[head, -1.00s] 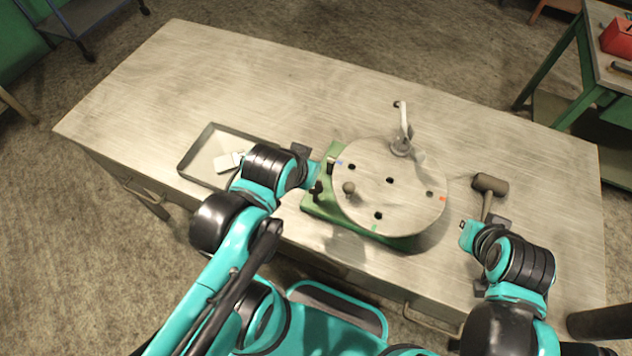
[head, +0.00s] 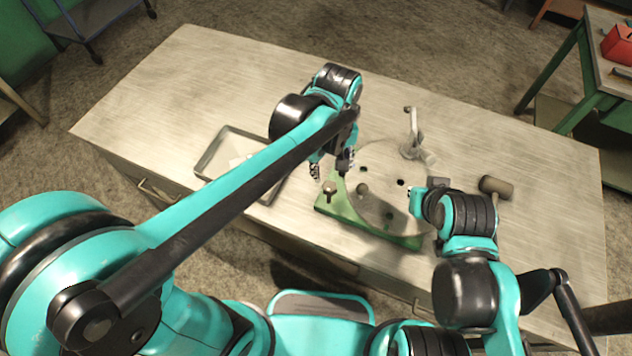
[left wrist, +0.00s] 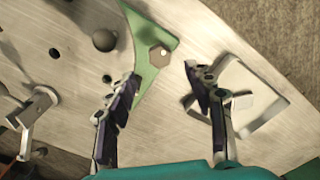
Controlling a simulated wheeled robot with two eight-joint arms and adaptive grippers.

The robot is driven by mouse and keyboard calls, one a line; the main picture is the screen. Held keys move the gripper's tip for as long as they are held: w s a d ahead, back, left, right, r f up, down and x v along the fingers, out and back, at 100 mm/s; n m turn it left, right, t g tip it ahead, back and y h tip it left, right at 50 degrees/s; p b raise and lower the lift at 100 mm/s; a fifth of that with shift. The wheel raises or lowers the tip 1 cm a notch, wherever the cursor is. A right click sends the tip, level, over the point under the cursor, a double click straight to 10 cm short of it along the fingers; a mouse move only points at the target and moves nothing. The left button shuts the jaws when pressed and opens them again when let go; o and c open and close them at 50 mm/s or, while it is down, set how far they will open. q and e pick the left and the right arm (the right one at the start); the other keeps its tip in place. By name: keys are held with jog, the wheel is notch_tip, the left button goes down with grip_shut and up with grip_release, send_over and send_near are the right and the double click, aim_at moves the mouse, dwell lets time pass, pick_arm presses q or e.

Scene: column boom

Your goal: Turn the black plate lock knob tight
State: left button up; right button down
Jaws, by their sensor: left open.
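The plate lock knob (head: 330,187) stands on the left corner of the green base (head: 328,206); it looks dark grey-brown here. In the left wrist view it shows as a six-sided head (left wrist: 160,55) on the green corner. My left gripper (head: 331,169) is open above it, one finger to each side, and the knob lies between and just beyond the fingertips (left wrist: 162,76) in the wrist view. Nothing is between the fingers. The round plate (head: 385,165) carries a dark ball knob (head: 362,188). My right gripper (head: 424,194) is over the plate's right part; its fingers are not clear.
A shallow tray (head: 213,151) with pale items lies to the left, partly behind my left arm. A crank handle (head: 411,130) stands at the plate's far side. A mallet (head: 496,187) lies to the right. The table's far left (head: 220,75) is bare.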

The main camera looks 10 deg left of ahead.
aim_at(330, 186)
pick_arm(q)
notch_tip(330, 186, down, 8)
jog(key=b, duration=0.2)
jog(key=shift+r+b, duration=0.25)
jog(key=shift+b, duration=0.05)
pick_arm(e)
notch_tip(330, 186, down, 3)
jog(key=shift+r, duration=0.15)
pick_arm(q)
jog(key=shift+c, duration=0.3)
jog(key=c, duration=1.1)
